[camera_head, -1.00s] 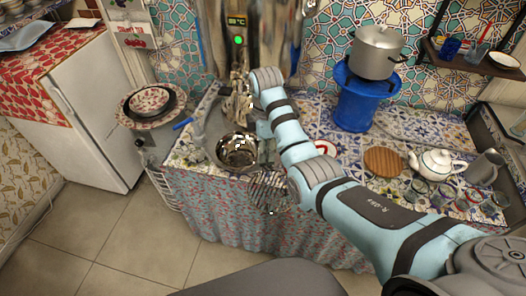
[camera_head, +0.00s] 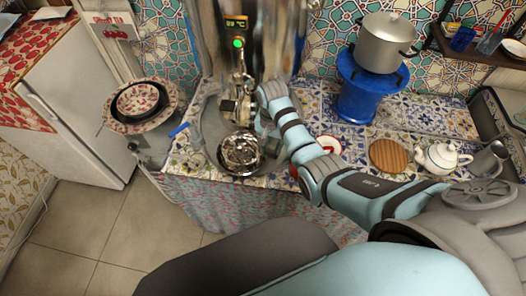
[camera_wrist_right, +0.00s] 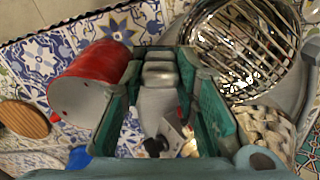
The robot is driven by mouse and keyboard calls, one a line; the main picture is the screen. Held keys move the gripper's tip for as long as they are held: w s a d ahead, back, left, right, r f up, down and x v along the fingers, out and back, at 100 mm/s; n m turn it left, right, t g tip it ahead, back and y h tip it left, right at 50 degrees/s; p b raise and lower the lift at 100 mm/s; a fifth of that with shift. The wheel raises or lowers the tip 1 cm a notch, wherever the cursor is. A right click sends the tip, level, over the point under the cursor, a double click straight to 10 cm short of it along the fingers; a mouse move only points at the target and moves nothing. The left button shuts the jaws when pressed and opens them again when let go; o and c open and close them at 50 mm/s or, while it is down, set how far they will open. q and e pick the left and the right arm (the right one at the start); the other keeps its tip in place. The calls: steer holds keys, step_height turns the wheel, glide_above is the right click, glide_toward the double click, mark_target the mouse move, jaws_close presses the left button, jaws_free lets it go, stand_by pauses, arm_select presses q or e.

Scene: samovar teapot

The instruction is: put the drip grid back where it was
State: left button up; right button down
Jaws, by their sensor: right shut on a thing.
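The drip grid (camera_head: 240,151), a round metal grille, is at the bowl under the samovar's tap (camera_head: 240,104). In the right wrist view the grid (camera_wrist_right: 245,42) fills the upper right, over a shiny round rim. I cannot tell whether it rests on the bowl or hovers just above. My right gripper (camera_head: 262,140) is beside the grid's right edge, shut on it. Its teal fingers (camera_wrist_right: 160,62) show in the wrist view, but the exact pinch is hidden. The tall metal samovar (camera_head: 262,45) stands behind with a lit display. My left gripper is not in view.
A wooden board (camera_head: 388,155), a white teapot (camera_head: 440,157) and a blue stand (camera_head: 358,100) with a pot are to the right.

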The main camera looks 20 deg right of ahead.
mark_target(270, 153)
step_height(270, 153, down, 4)
steer(key=shift+r+b, duration=0.1)
steer(key=shift+b, duration=0.35)
steer(key=shift+f, duration=0.25)
steer(key=shift+w, duration=0.2)
steer(key=shift+s+f, duration=0.1)
steer(key=shift+f, duration=0.1)
steer(key=shift+f, duration=0.2)
steer(key=c, duration=1.2)
jaws_free()
steer(key=shift+c, duration=0.2)
